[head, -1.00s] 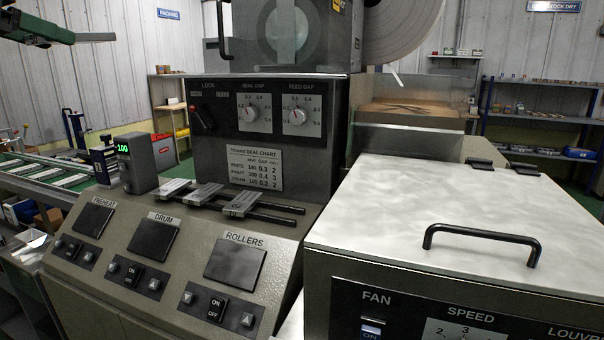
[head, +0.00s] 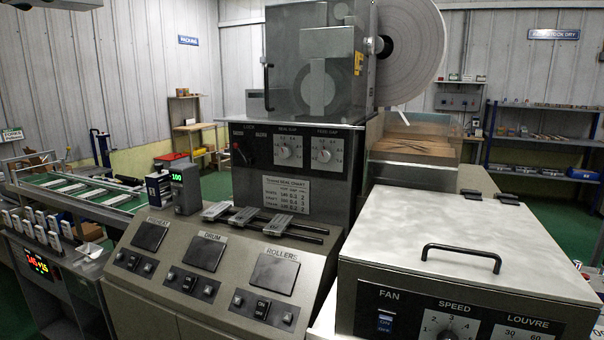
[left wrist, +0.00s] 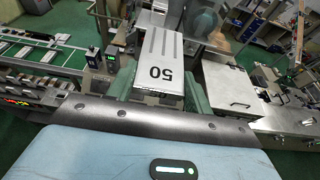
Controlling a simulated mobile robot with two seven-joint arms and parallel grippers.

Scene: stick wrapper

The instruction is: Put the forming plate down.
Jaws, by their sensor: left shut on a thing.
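The forming plate (left wrist: 160,48) is a pale grey plate with three darker grooves and the number 50, which reads upside down in the left wrist view. My left gripper (left wrist: 157,82) is shut on it, with green fingers at its two sides. The plate is held up in the air, with machines behind and below it. In the head view only a dark sliver shows at the top left edge, and I cannot tell the plate there. My right gripper is in neither view.
Several pale upright pieces (head: 38,229) stand in a row at left, beside the green conveyor (head: 70,187). A lidded box (head: 470,235) with a black handle stands at right.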

